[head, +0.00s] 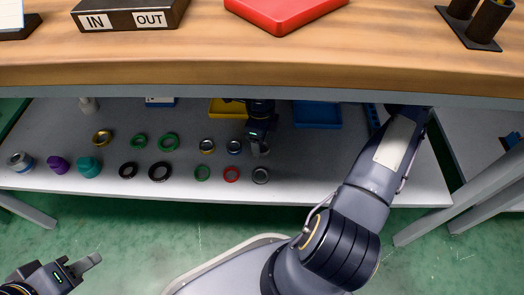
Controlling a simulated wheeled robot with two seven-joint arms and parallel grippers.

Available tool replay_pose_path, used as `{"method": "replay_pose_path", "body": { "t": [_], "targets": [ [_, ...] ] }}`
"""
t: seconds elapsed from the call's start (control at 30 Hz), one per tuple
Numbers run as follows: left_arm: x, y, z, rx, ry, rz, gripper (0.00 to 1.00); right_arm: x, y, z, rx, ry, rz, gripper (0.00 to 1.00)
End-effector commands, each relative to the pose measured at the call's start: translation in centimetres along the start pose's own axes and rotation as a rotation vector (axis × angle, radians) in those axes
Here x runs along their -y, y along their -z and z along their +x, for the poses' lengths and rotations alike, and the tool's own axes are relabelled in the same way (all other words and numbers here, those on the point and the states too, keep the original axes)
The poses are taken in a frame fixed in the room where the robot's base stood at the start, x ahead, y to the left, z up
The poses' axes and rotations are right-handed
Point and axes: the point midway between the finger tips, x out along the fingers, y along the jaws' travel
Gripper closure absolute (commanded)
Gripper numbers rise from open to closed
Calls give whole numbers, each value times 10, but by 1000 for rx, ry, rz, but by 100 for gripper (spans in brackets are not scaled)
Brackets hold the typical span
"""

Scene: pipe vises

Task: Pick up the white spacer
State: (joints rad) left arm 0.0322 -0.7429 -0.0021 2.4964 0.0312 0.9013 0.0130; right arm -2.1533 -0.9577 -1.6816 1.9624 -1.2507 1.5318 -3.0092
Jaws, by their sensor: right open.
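My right gripper (259,149) reaches in under the tabletop and points down over the lower shelf (320,165). It is open, and its fingers are close above the shelf at the right end of the rows of rings. A pale grey-white ring (260,176) lies just in front of its fingers and looks apart from them. I cannot tell for sure whether this ring is the white spacer. Part of another pale ring may be hidden behind the fingers. My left gripper (92,262) is at the bottom left over the floor, well away from the shelf; its jaw gap is unclear.
Several rings lie on the shelf, including red (232,174), green (202,173) and black (160,172) ones. Yellow (228,108) and blue (317,115) trays stand behind. The wooden tabletop (330,65) overhangs the shelf. The shelf's right part is clear.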

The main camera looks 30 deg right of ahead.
Motion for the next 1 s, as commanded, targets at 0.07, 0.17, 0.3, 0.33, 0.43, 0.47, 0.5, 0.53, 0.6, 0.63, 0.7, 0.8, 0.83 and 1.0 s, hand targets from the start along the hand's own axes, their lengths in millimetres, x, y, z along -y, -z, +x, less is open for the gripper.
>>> {"method": "replay_pose_path", "body": {
  "t": [0.07, 0.17, 0.3, 0.33, 0.43, 0.47, 0.5, 0.53, 0.6, 0.63, 0.7, 0.8, 0.83, 1.0],
  "targets": [
    [4, -5, 10, 0, 0, 0, 64, -1, 1, 16, -2, 0, 0, 36],
    [6, -6, 12, 0, 0, 0, 64, 0, 0, 23, -1, 0, 0, 36],
    [5, -6, 11, 0, 0, 0, 64, 0, 0, 23, 0, 0, 0, 36],
    [5, -6, 11, 0, 0, 0, 64, 0, 0, 23, 0, 0, 0, 36],
    [5, -6, 11, 0, 0, 0, 64, 0, 0, 23, 0, -1, 0, 37],
    [5, -6, 11, 0, 0, 0, 64, 0, 0, 23, 0, -1, 0, 41],
    [5, -6, 11, 0, 0, 0, 64, 0, 0, 23, 0, -1, 0, 46],
    [5, -6, 11, 0, 0, 0, 64, 0, 0, 23, 0, -1, 0, 50],
    [5, -6, 11, 0, 0, 0, 64, 0, 0, 23, 0, -1, 0, 59],
    [5, -6, 11, 0, 0, 0, 64, 0, 0, 23, 0, -1, 0, 63],
    [5, -6, 11, 0, 0, 0, 64, 0, 0, 23, 0, -1, 0, 72],
    [5, -6, 11, 0, 0, 0, 64, 0, 0, 23, 0, -1, 0, 84],
    [5, -6, 11, 0, 0, 0, 64, 0, 0, 23, 0, -1, 0, 84],
    [5, -5, 10, 0, 0, 0, 64, 0, 0, 22, 0, -1, 0, 84]
  ]
}}
